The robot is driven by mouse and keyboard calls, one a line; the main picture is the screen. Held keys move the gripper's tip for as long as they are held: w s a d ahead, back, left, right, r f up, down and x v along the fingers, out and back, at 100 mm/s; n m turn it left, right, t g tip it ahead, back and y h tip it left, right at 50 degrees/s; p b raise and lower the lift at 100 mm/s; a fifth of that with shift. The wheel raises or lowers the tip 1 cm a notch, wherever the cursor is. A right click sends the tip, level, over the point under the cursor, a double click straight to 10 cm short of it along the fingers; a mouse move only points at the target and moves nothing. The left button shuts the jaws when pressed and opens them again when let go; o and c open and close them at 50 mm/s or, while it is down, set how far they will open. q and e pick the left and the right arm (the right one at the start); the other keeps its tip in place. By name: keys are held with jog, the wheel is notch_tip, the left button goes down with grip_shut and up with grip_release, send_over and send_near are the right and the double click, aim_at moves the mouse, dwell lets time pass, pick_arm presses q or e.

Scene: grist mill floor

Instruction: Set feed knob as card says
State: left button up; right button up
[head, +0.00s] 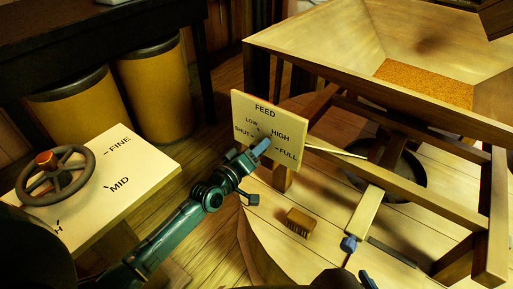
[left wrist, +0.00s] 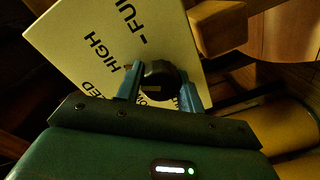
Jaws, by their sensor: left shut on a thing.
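The cream feed plate (head: 262,112) stands tilted at the hopper frame, marked SHUT, LOW, HIGH and FULL. My left gripper (head: 262,147) is at the plate's middle, with its blue fingers around the feed knob. In the left wrist view the dark round knob (left wrist: 160,82) sits between the fingers of my left gripper (left wrist: 160,92), and a short pale mark shows on it. The fingers hide much of the knob in the head view, and I cannot tell which label it points to. A blue tip at the bottom edge seems to be my right gripper (head: 367,281), mostly cut off. I cannot make out an instruction card.
A second board (head: 145,175) at left, marked FINE and MID, carries a handwheel (head: 55,175). The wooden hopper (head: 345,50) stands behind the feed plate. A brush (head: 300,221) lies on the round wooden cover (head: 290,250). Yellow bins (head: 155,90) stand at the back left.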

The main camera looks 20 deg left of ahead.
pick_arm(q)
jog(key=shift+f, duration=0.1)
jog(key=o, duration=1)
jog(key=shift+s, duration=0.1)
jog(key=v, duration=1.3)
jog(key=shift+p, duration=0.4)
